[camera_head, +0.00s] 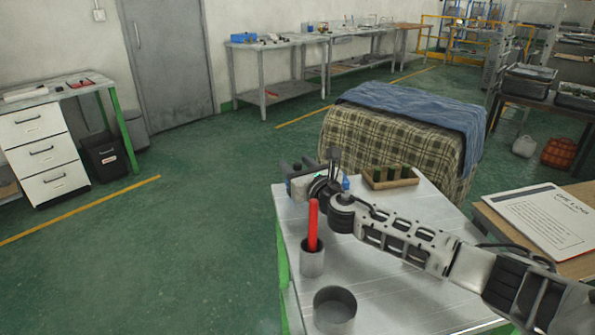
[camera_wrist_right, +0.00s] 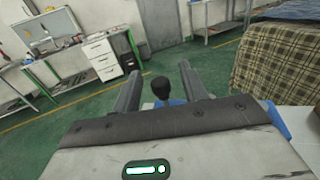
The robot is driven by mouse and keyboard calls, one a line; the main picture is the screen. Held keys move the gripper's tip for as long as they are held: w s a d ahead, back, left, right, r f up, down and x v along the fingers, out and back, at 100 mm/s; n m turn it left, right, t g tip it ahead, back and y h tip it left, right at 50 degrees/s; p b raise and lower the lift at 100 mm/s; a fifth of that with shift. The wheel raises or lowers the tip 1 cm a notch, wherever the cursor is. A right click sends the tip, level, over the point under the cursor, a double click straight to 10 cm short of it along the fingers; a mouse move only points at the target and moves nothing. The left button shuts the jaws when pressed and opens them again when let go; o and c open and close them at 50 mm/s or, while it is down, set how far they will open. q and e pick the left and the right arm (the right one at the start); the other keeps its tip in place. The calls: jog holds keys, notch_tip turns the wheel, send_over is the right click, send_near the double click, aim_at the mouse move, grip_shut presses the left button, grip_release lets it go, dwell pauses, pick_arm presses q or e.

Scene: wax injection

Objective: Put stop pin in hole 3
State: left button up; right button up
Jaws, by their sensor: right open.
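My right gripper (camera_head: 325,168) is over the far left corner of the metal table, at a grey and blue fixture (camera_head: 299,184). In the right wrist view its two fingers (camera_wrist_right: 161,75) are open and wide apart. A black round knob (camera_wrist_right: 161,87) shows between them, with blue parts just beneath. It may be the stop pin, but I cannot tell, nor whether either finger touches it. The arm and gripper hide most of the fixture, and no numbered hole can be made out. My left gripper is not in view.
On the metal table (camera_head: 415,290) stand a grey cup (camera_head: 312,262) holding an upright red stick (camera_head: 312,222), a wider empty-looking cup (camera_head: 335,312), and a wooden tray (camera_head: 404,184) with dark green blocks.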

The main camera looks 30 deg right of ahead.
grip_shut()
